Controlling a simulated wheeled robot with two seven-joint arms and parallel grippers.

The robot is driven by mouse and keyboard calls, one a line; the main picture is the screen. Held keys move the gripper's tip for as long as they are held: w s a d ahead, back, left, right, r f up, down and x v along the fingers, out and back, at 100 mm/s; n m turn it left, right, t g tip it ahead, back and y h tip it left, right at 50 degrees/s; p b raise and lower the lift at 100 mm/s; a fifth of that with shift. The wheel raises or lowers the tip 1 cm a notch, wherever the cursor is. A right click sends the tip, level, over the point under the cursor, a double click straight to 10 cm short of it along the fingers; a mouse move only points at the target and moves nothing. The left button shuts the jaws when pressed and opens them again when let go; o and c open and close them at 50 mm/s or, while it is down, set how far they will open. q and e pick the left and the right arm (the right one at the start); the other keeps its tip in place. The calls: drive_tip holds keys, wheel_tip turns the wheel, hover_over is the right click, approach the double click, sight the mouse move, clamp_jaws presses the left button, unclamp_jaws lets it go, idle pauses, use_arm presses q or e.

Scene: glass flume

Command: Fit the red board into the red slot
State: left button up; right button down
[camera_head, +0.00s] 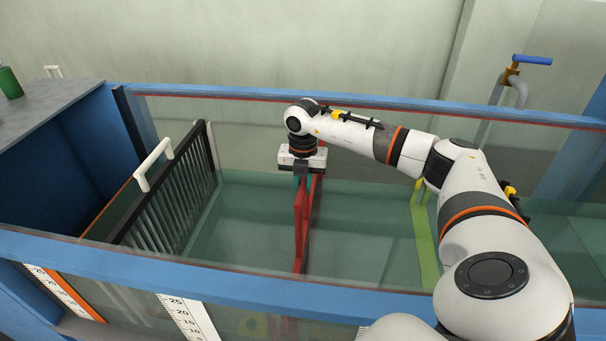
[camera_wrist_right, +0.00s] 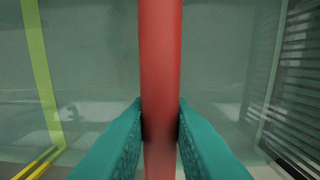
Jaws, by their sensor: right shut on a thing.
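The red board (camera_head: 301,228) shows nearly edge-on as a narrow upright red shape inside the glass flume. The board's lower seating is unclear. My left gripper is not in view.
A black grate (camera_head: 170,208) with a white handle (camera_head: 153,165) stands to the left in the flume. A yellow-green strip (camera_head: 424,240) runs down to the right. Blue rails (camera_head: 200,278) edge the flume front and back. Water-like green floor between grate and strip is otherwise clear.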

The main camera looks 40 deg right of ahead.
drive_tip(key=shift+f, duration=0.3)
